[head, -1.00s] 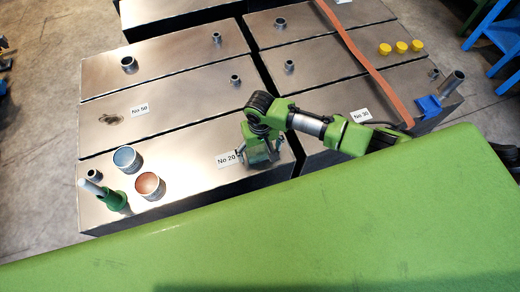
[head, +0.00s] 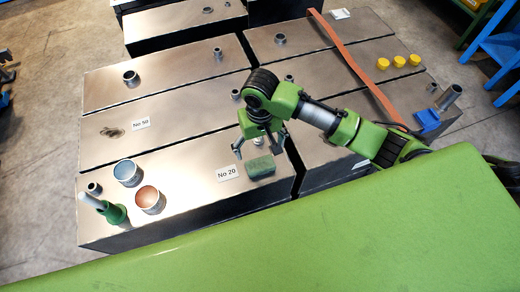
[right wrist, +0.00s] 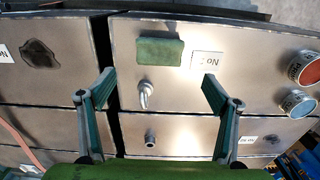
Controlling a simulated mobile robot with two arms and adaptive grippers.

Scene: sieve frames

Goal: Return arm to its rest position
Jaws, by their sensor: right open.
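My right gripper (head: 257,150) is open above the near metal box, its fingers spread and empty. It also shows in the right wrist view (right wrist: 157,88), with one finger at each side. A dark green block (head: 260,167) lies on the box top just beyond the fingertips, beside the "No 20" label (head: 227,173). In the right wrist view the block (right wrist: 160,51) appears apart from both fingers. My left gripper is not in view.
Sieve frames, one blue (head: 127,172) and one copper-coloured (head: 149,199), stand at the left by a green-based post (head: 113,213). An orange strip (head: 350,65) crosses the boxes. Yellow caps (head: 399,61) and a blue piece (head: 427,121) are at right. A green surface (head: 270,245) fills the foreground.

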